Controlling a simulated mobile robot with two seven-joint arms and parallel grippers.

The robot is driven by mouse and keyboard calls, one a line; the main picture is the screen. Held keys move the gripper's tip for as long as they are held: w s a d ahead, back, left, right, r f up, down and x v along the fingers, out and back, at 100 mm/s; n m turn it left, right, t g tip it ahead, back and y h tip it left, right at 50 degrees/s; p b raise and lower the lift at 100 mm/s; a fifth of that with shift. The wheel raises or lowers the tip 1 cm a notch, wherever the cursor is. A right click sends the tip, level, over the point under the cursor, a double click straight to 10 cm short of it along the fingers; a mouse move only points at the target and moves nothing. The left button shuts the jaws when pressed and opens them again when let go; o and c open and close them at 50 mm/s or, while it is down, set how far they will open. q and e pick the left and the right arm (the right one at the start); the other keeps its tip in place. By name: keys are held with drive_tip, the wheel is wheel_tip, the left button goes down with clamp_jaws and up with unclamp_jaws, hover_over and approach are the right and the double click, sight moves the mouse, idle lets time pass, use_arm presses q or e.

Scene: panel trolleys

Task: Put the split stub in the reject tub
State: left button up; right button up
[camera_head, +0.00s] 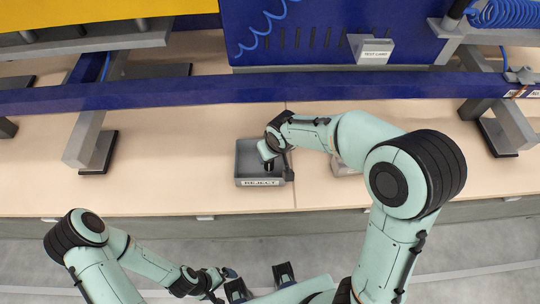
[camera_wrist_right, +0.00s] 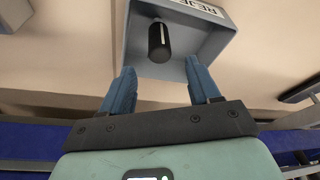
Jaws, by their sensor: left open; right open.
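The grey reject tub (camera_head: 243,160), labelled REJECT on its front wall, stands on the bench; the right wrist view also shows its rim (camera_wrist_right: 133,40). A black stub (camera_wrist_right: 160,42) with a pale line down its side is inside the tub, apart from both fingers. In the head view the stub (camera_head: 269,166) is a small dark shape, partly hidden by my right gripper (camera_head: 268,156). The right gripper's two blue fingers (camera_wrist_right: 160,72) are open and empty, just above the tub. My left gripper (camera_head: 222,284) is open and empty, low in front of the bench.
A blue rail (camera_head: 200,94) runs across above the bench behind the tub, with grey posts at left and right. A small holder labelled TEST LAMP (camera_head: 375,52) is on the blue panel. A pale object (camera_head: 345,165), partly hidden by my right arm, lies right of the tub. Bench left of the tub is clear.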

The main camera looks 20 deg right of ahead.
drive_tip(key=v, duration=0.5)
drive_tip(key=shift+f, duration=0.1)
idle(0.4)
